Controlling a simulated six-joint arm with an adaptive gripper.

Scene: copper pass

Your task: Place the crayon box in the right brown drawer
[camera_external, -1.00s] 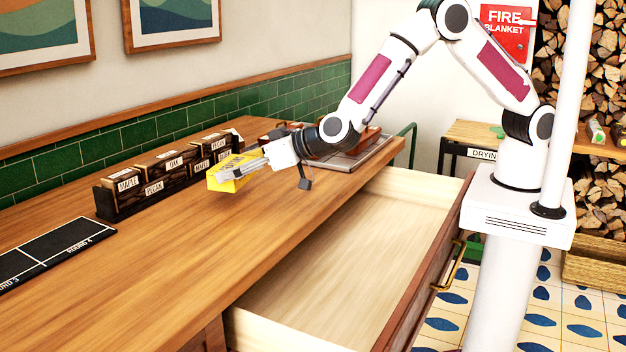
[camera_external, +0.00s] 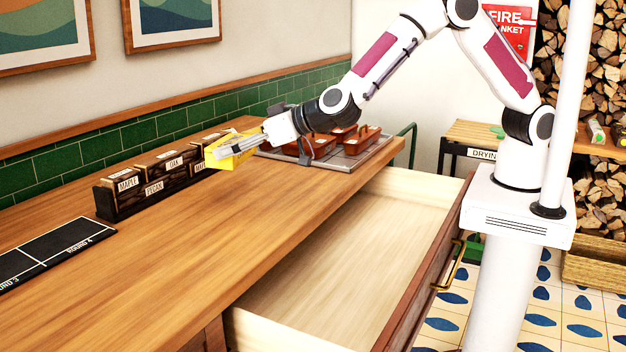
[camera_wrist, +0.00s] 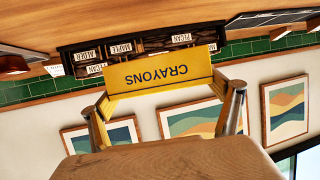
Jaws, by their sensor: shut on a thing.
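The yellow crayon box (camera_external: 222,156) is held above the wooden counter, in front of the dark rack of labelled wood blocks. In the wrist view the crayon box (camera_wrist: 160,73) shows its word CRAYONS upside down between my two fingers. My gripper (camera_external: 238,148) is shut on the box; the wrist view also shows my gripper (camera_wrist: 165,108) with a finger at each end of it. The brown drawer (camera_external: 350,255) below the counter's right edge is pulled open. Its visible pale wooden inside is empty.
The wood block rack (camera_external: 150,188) stands on the counter near the green tiles. A metal tray (camera_external: 350,160) with reddish-brown carriers lies at the counter's far end. A black board (camera_external: 50,250) lies at the left. The counter's front middle (camera_external: 190,270) is clear.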

